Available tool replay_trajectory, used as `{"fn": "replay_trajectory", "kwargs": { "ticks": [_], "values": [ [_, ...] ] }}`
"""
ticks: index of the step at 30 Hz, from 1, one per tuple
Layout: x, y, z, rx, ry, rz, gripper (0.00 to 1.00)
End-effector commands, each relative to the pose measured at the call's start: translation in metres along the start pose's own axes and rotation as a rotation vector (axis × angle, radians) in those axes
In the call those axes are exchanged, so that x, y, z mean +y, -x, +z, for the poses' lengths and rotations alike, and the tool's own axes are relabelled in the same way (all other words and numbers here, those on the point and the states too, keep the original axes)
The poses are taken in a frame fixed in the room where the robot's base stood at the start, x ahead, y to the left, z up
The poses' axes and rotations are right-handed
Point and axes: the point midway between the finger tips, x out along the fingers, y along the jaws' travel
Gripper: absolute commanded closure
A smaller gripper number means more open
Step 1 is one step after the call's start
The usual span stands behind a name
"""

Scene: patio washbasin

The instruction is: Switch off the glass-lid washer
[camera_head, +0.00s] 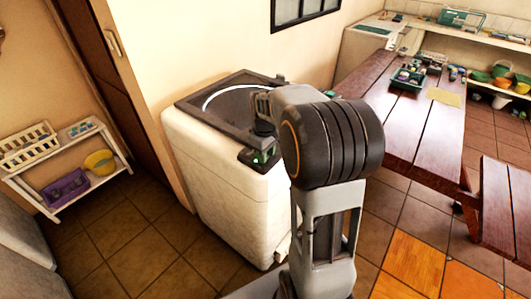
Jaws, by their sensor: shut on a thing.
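The washer (222,170) is a white top-loader with a dark top and a round glass lid (235,98), which is closed. It stands against the cream wall, left of the picture's middle. A dark control panel (262,158) with a small green glow sits at its front right corner. My gripper (264,126) is over the washer's top right side, just above this panel, and is partly hidden by my arm. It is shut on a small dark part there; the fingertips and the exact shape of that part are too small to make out.
A long reddish wooden table (400,130) with a tray (408,79) stands at right, with a bench (505,195) beside it. A white shelf (70,165) with baskets stands at left. Tiled floor (140,245) is clear in front of the washer's left side.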

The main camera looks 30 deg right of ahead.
Motion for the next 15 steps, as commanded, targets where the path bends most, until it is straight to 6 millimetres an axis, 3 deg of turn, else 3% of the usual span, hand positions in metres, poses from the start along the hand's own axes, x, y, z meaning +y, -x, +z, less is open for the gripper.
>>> {"fn": "replay_trajectory", "kwargs": {
  "ticks": [3, 15],
  "values": [
    [0.0002, 0.0003, -0.0001, 0.000, 0.000, 0.001, 0.92],
    [0.0000, 0.0083, -0.0063, -0.223, 0.002, -0.003, 0.92]
  ]
}}
